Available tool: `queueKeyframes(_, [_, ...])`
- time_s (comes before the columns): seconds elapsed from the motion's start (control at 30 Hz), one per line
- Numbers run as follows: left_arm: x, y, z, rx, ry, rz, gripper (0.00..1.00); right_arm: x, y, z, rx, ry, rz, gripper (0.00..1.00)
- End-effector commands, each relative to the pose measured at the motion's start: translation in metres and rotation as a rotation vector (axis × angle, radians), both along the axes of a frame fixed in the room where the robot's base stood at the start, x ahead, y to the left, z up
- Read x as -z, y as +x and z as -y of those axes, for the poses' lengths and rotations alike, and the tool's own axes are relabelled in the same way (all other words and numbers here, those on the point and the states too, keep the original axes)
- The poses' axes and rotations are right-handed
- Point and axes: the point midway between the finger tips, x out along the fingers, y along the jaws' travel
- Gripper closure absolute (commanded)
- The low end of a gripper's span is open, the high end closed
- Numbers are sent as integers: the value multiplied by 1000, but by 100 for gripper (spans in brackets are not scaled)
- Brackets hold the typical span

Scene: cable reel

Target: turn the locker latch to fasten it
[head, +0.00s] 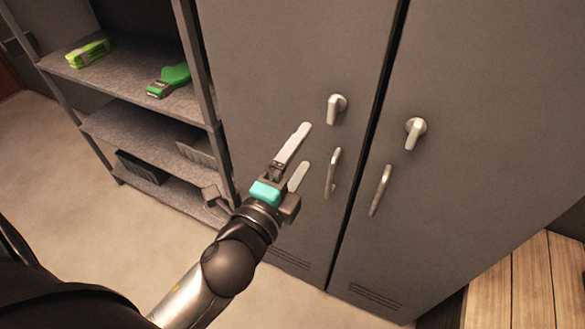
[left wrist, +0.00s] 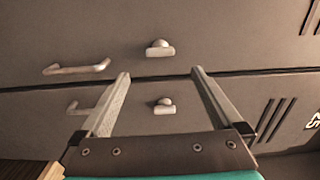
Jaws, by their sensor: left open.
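The grey locker (head: 275,50) has two closed doors. The left door has a silver latch (head: 337,105) above a handle (head: 333,173); its lever hangs about downward. The right door has a similar latch (head: 415,132) above its handle (head: 380,190), also pointing down. My left gripper (head: 306,150) is open and empty in front of the left door, left of that door's latch and handle in the head view. In the left wrist view, the left gripper (left wrist: 160,73) has its fingers spread, with the left door's latch (left wrist: 160,50) beyond the tips and the right door's latch (left wrist: 164,107) between the fingers.
A shelf unit (head: 150,130) stands left of the locker, holding a green-yellow packet (head: 90,53), a green tool-like object (head: 169,80) and dark bins (head: 143,167). A wooden surface (head: 530,280) lies at the lower right. The floor (head: 90,215) at left is clear.

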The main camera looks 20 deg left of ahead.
Motion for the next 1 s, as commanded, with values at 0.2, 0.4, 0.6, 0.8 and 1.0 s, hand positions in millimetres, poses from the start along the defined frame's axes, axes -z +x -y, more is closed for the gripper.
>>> queueKeyframes(0.2, [1,-22,-1,-1,-2,0,0,7,0,0,0,0,0,100])
queueKeyframes(0.4, [0,-28,-1,-1,-1,1,0,8,0,0,-1,0,0,100])
queueKeyframes(0.6, [-1,-29,-1,-1,-1,1,0,8,0,0,-1,0,0,100])
queueKeyframes(0.8, [0,-28,-1,-1,-1,1,0,8,0,0,-1,0,0,100])
queueKeyframes(1.0, [18,-26,-1,-1,-19,-30,0,12,0,0,-1,0,0,100])
